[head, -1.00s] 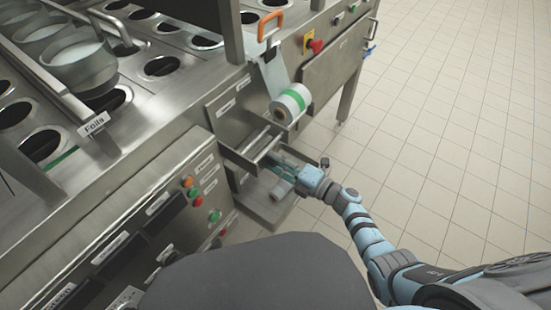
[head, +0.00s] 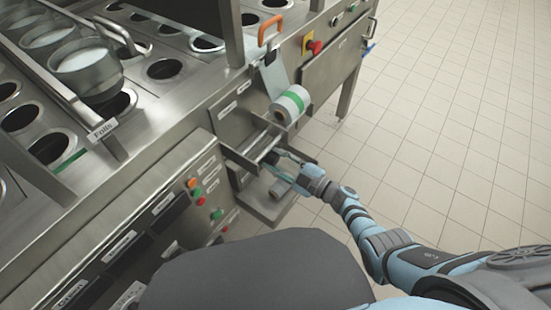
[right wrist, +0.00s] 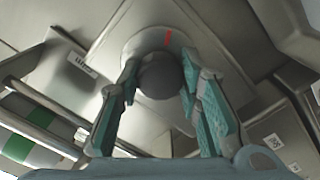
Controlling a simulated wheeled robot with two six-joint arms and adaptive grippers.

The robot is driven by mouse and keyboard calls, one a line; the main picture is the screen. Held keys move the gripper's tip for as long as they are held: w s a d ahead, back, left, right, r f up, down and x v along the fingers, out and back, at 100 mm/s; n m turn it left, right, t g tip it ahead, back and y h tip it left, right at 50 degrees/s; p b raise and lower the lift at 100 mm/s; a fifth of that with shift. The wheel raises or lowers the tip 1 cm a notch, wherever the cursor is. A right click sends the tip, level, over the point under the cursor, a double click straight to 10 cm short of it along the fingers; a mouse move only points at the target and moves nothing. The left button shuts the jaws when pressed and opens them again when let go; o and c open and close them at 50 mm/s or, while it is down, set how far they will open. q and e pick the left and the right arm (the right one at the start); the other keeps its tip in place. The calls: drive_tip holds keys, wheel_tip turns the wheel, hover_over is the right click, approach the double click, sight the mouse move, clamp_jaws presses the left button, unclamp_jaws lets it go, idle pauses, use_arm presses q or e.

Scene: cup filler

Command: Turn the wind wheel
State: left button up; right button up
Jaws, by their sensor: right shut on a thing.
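The wind wheel (right wrist: 143,42) shows in the right wrist view as a pale grey disc with a short red mark near its rim. A dark round knob (right wrist: 160,82) stands out from it toward the camera. In the head view my right gripper (head: 284,163) reaches into the space below the film roll, at the side of the machine. The wheel is hidden there by the machine parts and my gripper. My left gripper is not in view.
A white and green film roll (head: 290,104) sits just above my right gripper. A metal tray (head: 268,208) juts out below it. A red emergency button (head: 314,47) is on the machine's side. Tiled floor (head: 440,130) lies open on the right.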

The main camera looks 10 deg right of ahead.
drive_tip(key=m+p, duration=0.1)
drive_tip(key=m, duration=0.5)
drive_tip(key=shift+s+f, duration=0.1)
drive_tip(key=m, duration=0.6)
drive_tip(key=shift+m, duration=0.4)
drive_tip(key=o, duration=1.1)
drive_tip(key=shift+o, duration=0.2)
drive_tip(key=v, duration=1.2)
